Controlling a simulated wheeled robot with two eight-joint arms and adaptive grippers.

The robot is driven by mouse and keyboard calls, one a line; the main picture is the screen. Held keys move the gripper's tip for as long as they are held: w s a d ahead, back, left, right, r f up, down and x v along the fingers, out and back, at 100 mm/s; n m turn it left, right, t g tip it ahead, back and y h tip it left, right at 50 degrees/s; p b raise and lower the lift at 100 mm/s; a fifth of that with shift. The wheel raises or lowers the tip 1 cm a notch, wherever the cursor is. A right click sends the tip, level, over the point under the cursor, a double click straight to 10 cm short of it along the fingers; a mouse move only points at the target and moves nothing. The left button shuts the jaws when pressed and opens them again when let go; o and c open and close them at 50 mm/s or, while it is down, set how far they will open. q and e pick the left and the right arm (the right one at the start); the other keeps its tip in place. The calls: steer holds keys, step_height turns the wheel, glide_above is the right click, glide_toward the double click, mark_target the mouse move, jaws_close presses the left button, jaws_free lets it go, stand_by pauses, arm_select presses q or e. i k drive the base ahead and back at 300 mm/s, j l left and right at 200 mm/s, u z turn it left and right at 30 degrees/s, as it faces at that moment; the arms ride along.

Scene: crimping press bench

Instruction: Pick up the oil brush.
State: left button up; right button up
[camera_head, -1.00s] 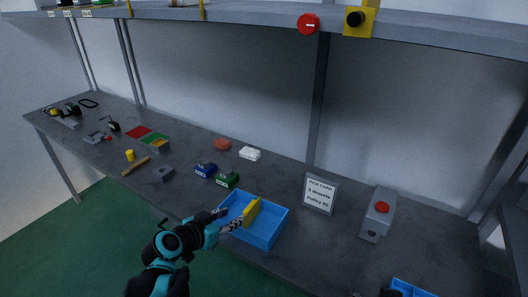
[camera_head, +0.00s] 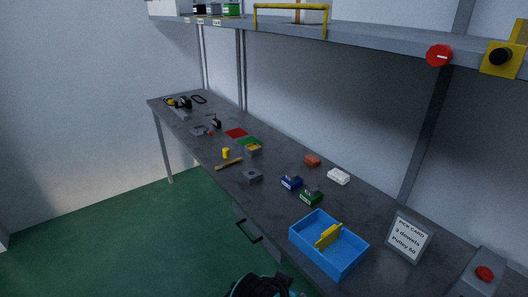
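A thin brown wooden stick (camera_head: 229,164) lies flat on the grey bench near its front edge, beside a small yellow cup (camera_head: 226,153). It looks like the oil brush, but its bristles are too small to make out. A dark and teal part of my arm shows at the bottom edge, below the bench front. No gripper fingers show there, and my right gripper is out of the picture too. Nothing touches the stick.
The blue tray (camera_head: 311,251) with a yellow piece (camera_head: 328,236) stands near the front edge. A grey block (camera_head: 250,177), blue box (camera_head: 291,183) and green box (camera_head: 312,198) lie between. A drawer handle (camera_head: 247,231) juts from the front. A shelf (camera_head: 370,37) overhangs the back.

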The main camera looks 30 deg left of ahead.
mark_target(230, 163)
steer(key=i+j+u, duration=0.1)
steer(key=j, duration=0.3)
steer(key=i+j+u, duration=0.15)
steer(key=j, duration=0.25)
steer(key=i+j+u, duration=0.1)
steer(key=j, duration=0.25)
steer(key=i+j+u, duration=0.15)
steer(key=j, duration=0.2)
steer(key=i+j+u, duration=0.1)
steer(key=i+j, duration=0.15)
steer(key=i+j+u, duration=0.25)
steer(key=i+j, duration=0.1)
steer(key=i, duration=0.1)
